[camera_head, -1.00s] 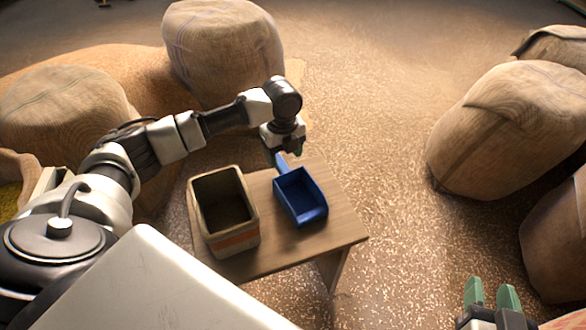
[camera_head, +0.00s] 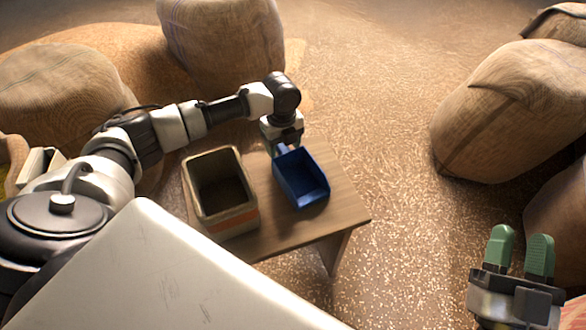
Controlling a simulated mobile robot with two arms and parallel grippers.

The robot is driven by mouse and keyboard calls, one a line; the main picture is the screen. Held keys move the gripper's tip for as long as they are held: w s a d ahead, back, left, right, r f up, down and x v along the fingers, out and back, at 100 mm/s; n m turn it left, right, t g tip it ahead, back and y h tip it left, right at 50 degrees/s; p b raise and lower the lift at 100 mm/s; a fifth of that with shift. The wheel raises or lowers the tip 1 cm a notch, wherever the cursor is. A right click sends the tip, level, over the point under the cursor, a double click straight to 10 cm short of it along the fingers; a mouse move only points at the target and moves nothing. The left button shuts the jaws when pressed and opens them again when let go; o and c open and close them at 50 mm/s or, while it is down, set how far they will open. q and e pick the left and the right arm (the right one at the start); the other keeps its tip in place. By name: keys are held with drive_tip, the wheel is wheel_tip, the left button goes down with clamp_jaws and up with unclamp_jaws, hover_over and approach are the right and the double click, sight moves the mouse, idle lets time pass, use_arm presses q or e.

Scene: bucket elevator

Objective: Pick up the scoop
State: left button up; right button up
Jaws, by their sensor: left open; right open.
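The blue scoop (camera_head: 302,180) lies on a small wooden table (camera_head: 345,210), its open tray facing up and its handle end pointing to the back. My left gripper (camera_head: 283,148) is open at the handle end of the scoop, pointing down. The handle is mostly hidden under the gripper, so I cannot tell whether the fingers touch it. My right gripper (camera_head: 520,255) is open and empty at the lower right, its green fingertips pointing up, well away from the table.
An open box with an orange stripe (camera_head: 232,222) stands on the table, left of the scoop. Large burlap sacks stand at the back (camera_head: 225,45), left (camera_head: 60,85) and right (camera_head: 510,110). The grain-strewn floor (camera_head: 385,140) between table and right sacks is clear.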

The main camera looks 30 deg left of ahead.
sight(283, 154)
use_arm(q)
wheel_tip(283, 154, down, 3)
drive_tip(key=shift+f+b, duration=0.15)
drive_tip(key=shift+b, duration=0.35)
drive_tip(key=shift+f, duration=0.3)
use_arm(e)
drive_tip(key=s+r+t, duration=0.1)
drive_tip(key=t, duration=0.1)
drive_tip(key=s+r+t+y, duration=0.1)
drive_tip(key=s+r+t, duration=0.1)
drive_tip(key=shift+d+r+y, duration=0.1)
drive_tip(key=shift+r+y, duration=0.1)
drive_tip(key=shift+y, duration=0.1)
use_arm(q)
drive_tip(key=c, duration=1.1)
drive_tip(key=shift+r, duration=0.2)
use_arm(e)
drive_tip(key=shift+w, duration=0.15)
